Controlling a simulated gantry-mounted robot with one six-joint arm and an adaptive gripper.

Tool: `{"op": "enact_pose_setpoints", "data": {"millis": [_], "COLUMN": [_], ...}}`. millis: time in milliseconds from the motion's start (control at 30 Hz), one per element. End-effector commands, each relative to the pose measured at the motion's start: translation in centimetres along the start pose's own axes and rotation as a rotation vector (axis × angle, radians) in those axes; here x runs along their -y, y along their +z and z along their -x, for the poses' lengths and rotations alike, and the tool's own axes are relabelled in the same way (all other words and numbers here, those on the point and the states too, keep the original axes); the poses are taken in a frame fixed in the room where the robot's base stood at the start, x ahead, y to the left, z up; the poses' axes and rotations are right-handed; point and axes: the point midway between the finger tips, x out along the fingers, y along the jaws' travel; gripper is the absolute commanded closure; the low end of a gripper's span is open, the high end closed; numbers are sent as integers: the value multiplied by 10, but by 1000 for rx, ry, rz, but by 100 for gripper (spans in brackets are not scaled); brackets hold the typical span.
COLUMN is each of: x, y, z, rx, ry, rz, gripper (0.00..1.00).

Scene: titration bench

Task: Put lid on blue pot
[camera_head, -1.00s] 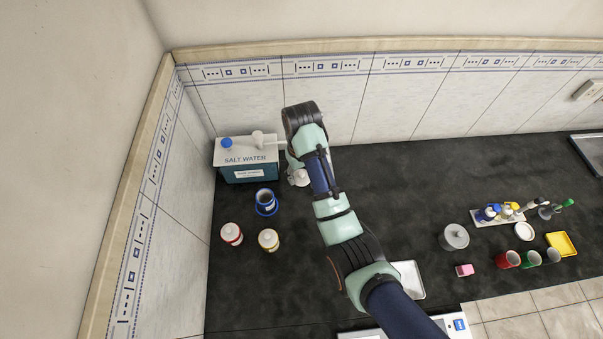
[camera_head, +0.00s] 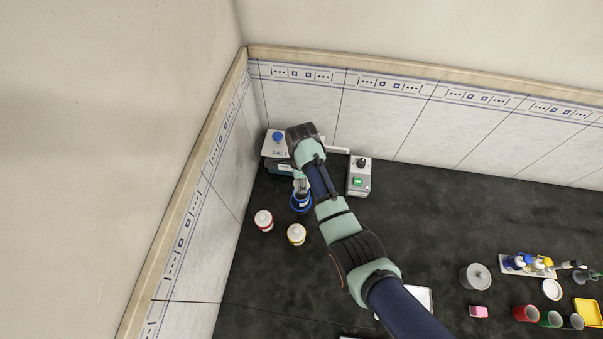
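The blue pot (camera_head: 301,204) stands on the dark bench, to the right of two small lidded pots. The arm and gripper cover part of its top. My gripper (camera_head: 300,186) points down directly over the blue pot, with its fingers at or just above the rim. I cannot tell whether they touch it. The fingers are small and partly hidden by the wrist, so their opening is unclear. No lid for the blue pot can be made out for certain.
A grey device (camera_head: 359,178) stands to the right. A grey lidded pot (camera_head: 475,277) and several cups are far right.

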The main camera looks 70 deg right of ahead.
Motion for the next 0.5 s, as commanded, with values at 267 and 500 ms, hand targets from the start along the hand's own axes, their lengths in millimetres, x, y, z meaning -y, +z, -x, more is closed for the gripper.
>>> {"op": "enact_pose_setpoints", "data": {"millis": [267,500], "x": [0,0], "y": [0,0], "z": [-4,-18], "rx": [0,0], "ry": [0,0], "rz": [-77,-75], "gripper": [62,62]}}
